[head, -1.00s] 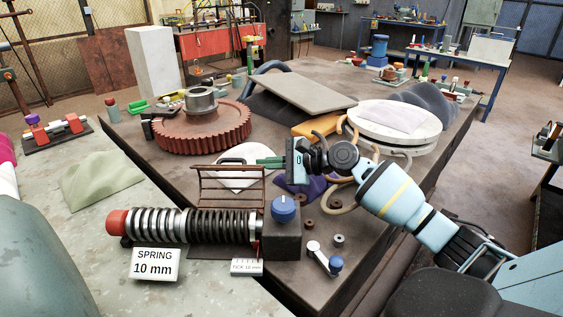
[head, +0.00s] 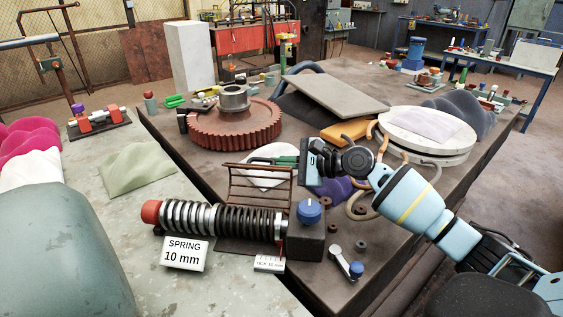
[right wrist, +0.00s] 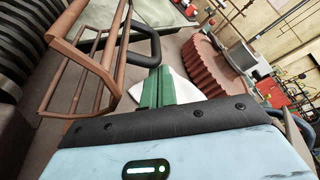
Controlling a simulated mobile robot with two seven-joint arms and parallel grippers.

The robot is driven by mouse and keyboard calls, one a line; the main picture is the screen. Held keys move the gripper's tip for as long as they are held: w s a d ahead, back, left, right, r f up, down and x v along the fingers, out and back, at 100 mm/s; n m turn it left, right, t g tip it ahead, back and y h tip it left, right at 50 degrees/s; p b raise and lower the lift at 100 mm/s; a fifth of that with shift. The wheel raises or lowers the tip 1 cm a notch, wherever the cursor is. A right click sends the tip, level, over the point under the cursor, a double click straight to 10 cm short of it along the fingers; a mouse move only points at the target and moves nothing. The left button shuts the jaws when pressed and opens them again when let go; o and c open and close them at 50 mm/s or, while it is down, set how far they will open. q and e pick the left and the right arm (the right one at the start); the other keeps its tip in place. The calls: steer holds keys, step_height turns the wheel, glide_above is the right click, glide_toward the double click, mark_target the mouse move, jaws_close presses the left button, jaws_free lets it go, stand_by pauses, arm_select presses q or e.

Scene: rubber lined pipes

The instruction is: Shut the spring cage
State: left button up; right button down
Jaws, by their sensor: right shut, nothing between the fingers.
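The spring cage (head: 259,187) is a brown barred frame that stands raised, swung open behind the spring. The black coil spring (head: 225,220) lies uncovered between a red end cap (head: 151,211) and a dark block with a blue knob (head: 309,211). In the right wrist view the cage (right wrist: 82,62) is at the upper left, with its black loop handle (right wrist: 150,42) beyond its bars. My right gripper (head: 273,160) has green fingers, shut and empty, behind the cage's top. In the right wrist view the fingers (right wrist: 158,85) point toward the handle; contact cannot be told. My left gripper is out of view.
A red-brown gear (head: 235,130) lies behind the cage. A sign reading "SPRING 10 mm" (head: 184,254) stands in front of the spring. A small crank (head: 346,262) and loose rings lie right of the block. A grey plate (head: 335,95) lies farther back.

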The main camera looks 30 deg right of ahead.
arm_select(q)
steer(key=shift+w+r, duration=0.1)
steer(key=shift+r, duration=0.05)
arm_select(e)
steer(key=shift+r, duration=0.1)
